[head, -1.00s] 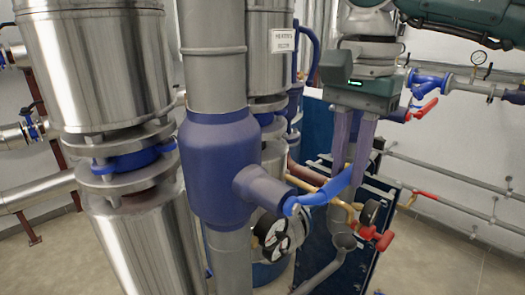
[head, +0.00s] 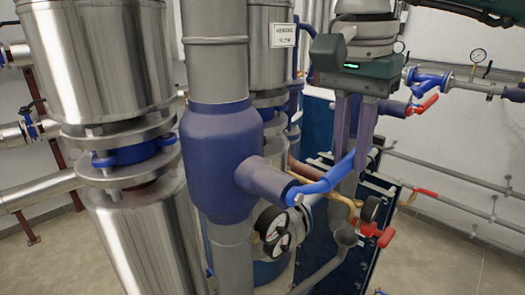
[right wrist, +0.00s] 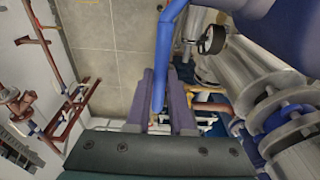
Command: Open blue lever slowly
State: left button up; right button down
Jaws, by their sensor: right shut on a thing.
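The blue lever (head: 325,184) sticks out from the side stub of a dark blue valve body (head: 215,165) on a grey vertical pipe. It slants up and right in the head view. My right gripper (head: 352,165) comes down from above and is shut on the lever near its free end, one purple finger on each side. In the right wrist view the lever (right wrist: 167,55) runs down between the two fingers of the gripper (right wrist: 160,80). The lever's tip is partly hidden by the fingers. My left gripper is not in view.
Large steel cylinders (head: 95,60) stand at the left. Gauges (head: 273,232) and a red-handled valve (head: 378,235) sit close below the lever. A dark blue plate panel (head: 325,255) stands behind. Open floor (head: 450,255) shows at the right.

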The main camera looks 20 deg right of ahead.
aim_at(343, 161)
jog(key=shift+a+r, duration=0.1)
jog(key=shift+r, duration=0.15)
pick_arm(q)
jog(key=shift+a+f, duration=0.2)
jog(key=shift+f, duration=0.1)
pick_arm(e)
jog(key=shift+s+r+h, duration=0.1)
jog(key=shift+h, duration=0.2)
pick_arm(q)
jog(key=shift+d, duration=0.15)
pick_arm(e)
jog(key=c, duration=0.8)
grip_release()
pick_arm(q)
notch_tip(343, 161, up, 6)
jog(key=p, duration=0.6)
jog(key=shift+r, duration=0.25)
pick_arm(e)
jog(key=r, duration=0.3)
jog(key=a+r, duration=0.1)
jog(key=r, duration=0.5)
jog(key=shift+s+a+r, duration=0.3)
jog(key=shift+r, duration=0.05)
